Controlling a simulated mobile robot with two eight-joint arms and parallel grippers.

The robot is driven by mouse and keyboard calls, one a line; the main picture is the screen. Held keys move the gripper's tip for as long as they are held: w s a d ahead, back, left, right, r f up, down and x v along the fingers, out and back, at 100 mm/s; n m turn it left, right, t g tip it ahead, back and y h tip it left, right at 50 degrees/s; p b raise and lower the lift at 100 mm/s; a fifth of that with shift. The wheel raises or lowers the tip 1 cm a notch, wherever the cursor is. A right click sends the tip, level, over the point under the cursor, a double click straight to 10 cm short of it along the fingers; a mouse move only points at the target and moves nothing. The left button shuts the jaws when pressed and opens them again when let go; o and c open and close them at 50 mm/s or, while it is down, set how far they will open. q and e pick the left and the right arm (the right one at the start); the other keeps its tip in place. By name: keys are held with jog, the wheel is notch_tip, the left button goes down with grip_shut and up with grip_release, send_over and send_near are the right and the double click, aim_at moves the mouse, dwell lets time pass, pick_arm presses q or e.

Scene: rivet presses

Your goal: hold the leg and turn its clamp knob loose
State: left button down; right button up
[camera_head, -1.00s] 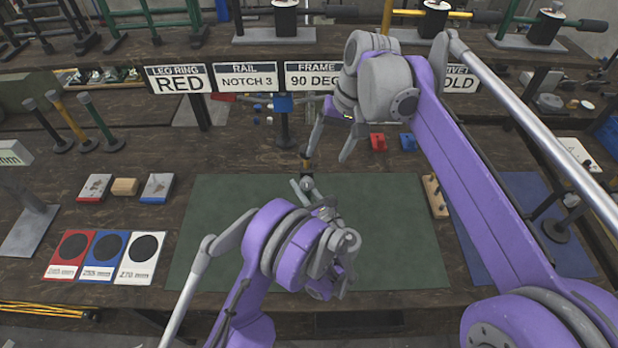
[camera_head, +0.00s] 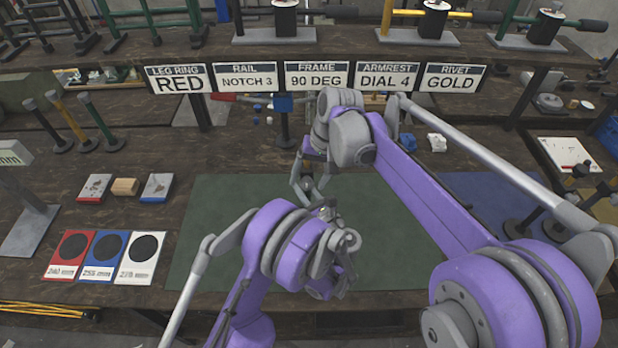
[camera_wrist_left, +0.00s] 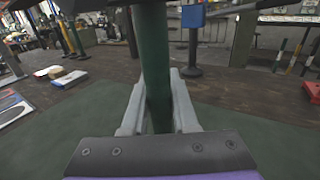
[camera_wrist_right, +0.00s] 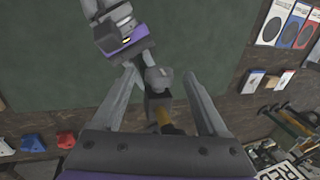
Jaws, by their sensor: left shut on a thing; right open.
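The leg (camera_wrist_left: 155,60) is a dark green tube standing upright in the left wrist view. My left gripper (camera_wrist_left: 157,98) is shut around it, one finger on each side. In the head view my left gripper (camera_head: 326,211) is over the green mat, and most of the leg is hidden by my arms. The clamp knob (camera_wrist_right: 158,78) is a small grey piece in the right wrist view, above a dark collar (camera_wrist_right: 158,101) and a yellow part (camera_wrist_right: 166,122). My right gripper (camera_head: 310,183) is open, its fingers on either side of the knob. I cannot tell whether they touch it.
The green mat (camera_head: 215,220) lies under both grippers. Red, blue and white cards (camera_head: 103,257) lie at its left. Small blocks (camera_head: 125,187) sit behind them. A row of signs (camera_head: 317,76) stands at the back. A blue mat (camera_head: 490,195) is at the right.

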jog(key=shift+f, duration=0.1)
grip_shut()
dwell(0.4)
jog(key=shift+a+h, duration=0.1)
jog(key=shift+h, duration=0.2)
jog(key=shift+a+h, duration=0.25)
jog(key=shift+h, duration=0.65)
jog(key=shift+a+h, duration=0.25)
jog(key=shift+h, duration=1.55)
